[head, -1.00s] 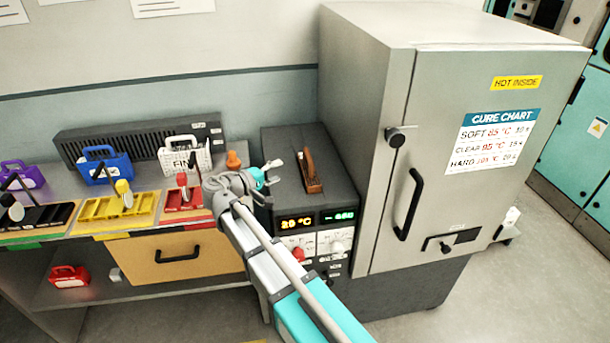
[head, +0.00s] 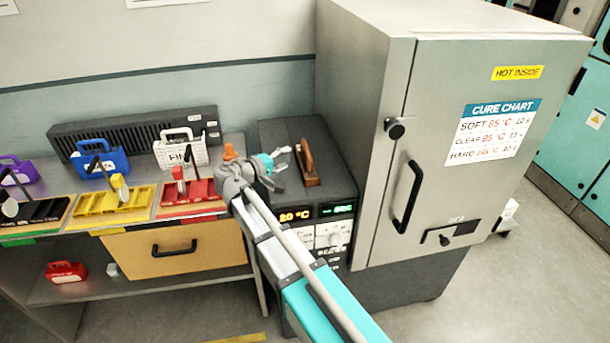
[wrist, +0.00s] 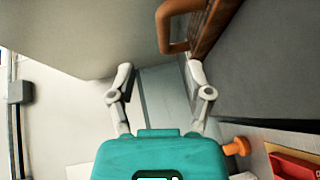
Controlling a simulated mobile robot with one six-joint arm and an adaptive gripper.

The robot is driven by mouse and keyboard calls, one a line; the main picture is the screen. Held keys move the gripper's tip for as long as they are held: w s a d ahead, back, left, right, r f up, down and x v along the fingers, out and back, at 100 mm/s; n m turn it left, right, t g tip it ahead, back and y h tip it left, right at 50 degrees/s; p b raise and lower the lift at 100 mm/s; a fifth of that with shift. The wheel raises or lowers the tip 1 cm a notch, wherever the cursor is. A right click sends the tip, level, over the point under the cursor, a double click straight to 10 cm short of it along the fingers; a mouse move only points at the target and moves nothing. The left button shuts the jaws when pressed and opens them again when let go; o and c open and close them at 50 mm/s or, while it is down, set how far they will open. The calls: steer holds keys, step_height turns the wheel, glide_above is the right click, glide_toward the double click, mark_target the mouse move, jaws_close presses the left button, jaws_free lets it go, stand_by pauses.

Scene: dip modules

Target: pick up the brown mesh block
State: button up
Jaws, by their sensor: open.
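The brown mesh block (head: 307,163), with a brown handle, stands on top of the dark control unit beside the big grey oven. In the wrist view its handle and mesh side (wrist: 212,25) show at the top, right of centre, partly cut off by the frame edge. My gripper (head: 282,159) is just left of the block in the head view. In the wrist view my gripper (wrist: 159,72) has its two fingers apart with nothing between them. The block lies beyond the fingertips, nearer the right finger, and looks apart from both.
The grey oven (head: 380,70) rises close to the block's right. An orange knob-like piece (head: 229,152) is left of my gripper. Red (head: 190,196) and yellow (head: 112,206) trays and several handled baskets stand on the bench at left.

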mark_target(307, 149)
steer(key=shift+b+x, duration=0.3)
steer(key=shift+x, duration=2.05)
steer(key=shift+f+b+x, duration=0.1)
steer(key=shift+b+x, duration=0.25)
steer(key=shift+x, duration=0.95)
steer(key=shift+f+b+x, duration=0.15)
steer(key=shift+b+x, duration=0.15)
steer(key=shift+x, duration=1)
steer(key=shift+a, duration=0.1)
steer(key=shift+c, duration=0.3)
jaws_close()
